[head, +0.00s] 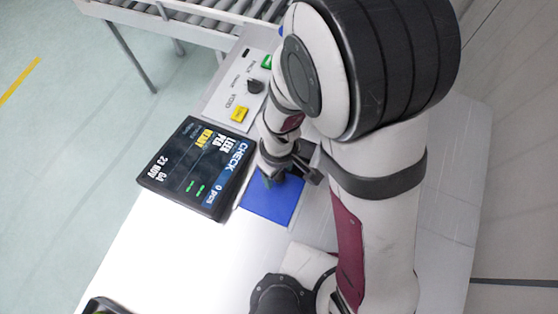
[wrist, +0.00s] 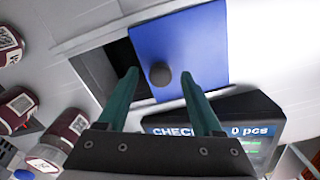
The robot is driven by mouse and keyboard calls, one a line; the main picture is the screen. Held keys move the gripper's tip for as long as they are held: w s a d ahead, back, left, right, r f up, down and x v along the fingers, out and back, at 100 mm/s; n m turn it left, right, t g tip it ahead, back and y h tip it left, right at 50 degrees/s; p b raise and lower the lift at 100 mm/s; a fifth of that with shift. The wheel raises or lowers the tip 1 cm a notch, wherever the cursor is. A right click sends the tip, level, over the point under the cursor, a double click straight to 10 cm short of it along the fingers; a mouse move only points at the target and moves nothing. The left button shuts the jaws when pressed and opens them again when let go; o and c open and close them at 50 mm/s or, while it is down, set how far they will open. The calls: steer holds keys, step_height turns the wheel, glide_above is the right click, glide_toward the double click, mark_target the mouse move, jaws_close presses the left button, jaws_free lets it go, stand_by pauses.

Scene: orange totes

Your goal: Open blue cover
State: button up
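The blue cover (wrist: 203,45) is a flat square panel with a round black knob (wrist: 160,74) near its left edge in the wrist view. A dark rectangular opening (wrist: 100,75) shows to the left of the cover, so the cover lies over only part of the recess. My gripper (wrist: 159,76) has green fingers, apart, with the knob between them in the picture; I cannot tell whether they touch it. In the head view my gripper (head: 275,180) is over the upper part of the blue cover (head: 271,205), and the knob is hidden.
A black display (head: 195,167) stands left of the cover. A control panel (head: 225,105) with yellow and green buttons and a black dial lies beyond it. A roller conveyor (head: 200,15) is at the back. Jars with maroon labels (wrist: 62,132) show at the wrist view's left.

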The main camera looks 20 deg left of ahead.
step_height(320, 180, up, 16)
stand_by(0.4)
steer(key=shift+f, duration=0.1)
